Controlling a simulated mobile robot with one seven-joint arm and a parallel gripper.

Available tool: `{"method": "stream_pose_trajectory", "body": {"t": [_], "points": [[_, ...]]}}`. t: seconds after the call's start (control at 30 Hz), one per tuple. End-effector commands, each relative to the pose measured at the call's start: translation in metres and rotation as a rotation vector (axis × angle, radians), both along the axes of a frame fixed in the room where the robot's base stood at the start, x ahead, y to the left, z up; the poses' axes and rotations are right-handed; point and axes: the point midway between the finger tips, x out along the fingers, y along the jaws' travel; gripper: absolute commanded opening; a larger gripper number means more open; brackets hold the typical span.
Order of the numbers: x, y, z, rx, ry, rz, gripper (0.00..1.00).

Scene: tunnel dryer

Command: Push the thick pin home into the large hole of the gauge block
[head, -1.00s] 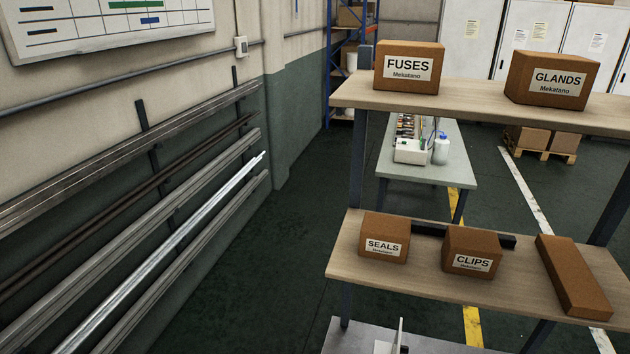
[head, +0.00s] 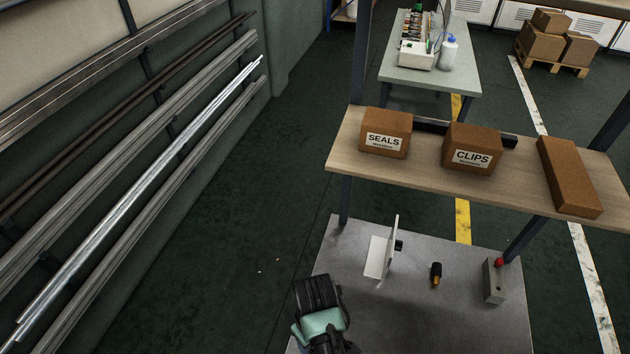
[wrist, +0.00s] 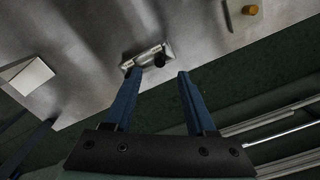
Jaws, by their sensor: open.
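In the wrist view, a small pale metal piece, probably the gauge block (wrist: 133,63), sits on the grey bench near its edge. A dark round piece (wrist: 161,60), probably the thick pin's head, shows at its right end. How deep it sits cannot be told. My gripper (wrist: 170,76) is open, its two blue fingers apart, with the block just beyond the fingertips. No hold shows. In the head view my gripper (head: 320,340) is over the bench's left edge, mostly seen from behind, and hides what lies under it.
On the bench (head: 350,240) stand a white upright plate (head: 393,243) with a black knob, a black-and-brass piece (head: 436,274) and a grey block (head: 494,282) with a red knob. A brass-coloured round piece (wrist: 251,9) shows in the wrist view. A shelf (head: 345,150) overhangs behind.

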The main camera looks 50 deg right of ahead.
Motion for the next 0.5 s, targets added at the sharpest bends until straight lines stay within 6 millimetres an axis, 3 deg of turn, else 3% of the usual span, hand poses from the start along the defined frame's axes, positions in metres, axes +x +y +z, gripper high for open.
{"method": "stream_pose_trajectory", "body": {"t": [0.3, 0.5], "points": [[0.001, 0.000, 0.052, -0.002, -0.003, 0.001, 0.56], [0.000, 0.000, 0.064, 0.000, 0.000, 0.000, 0.56]]}}
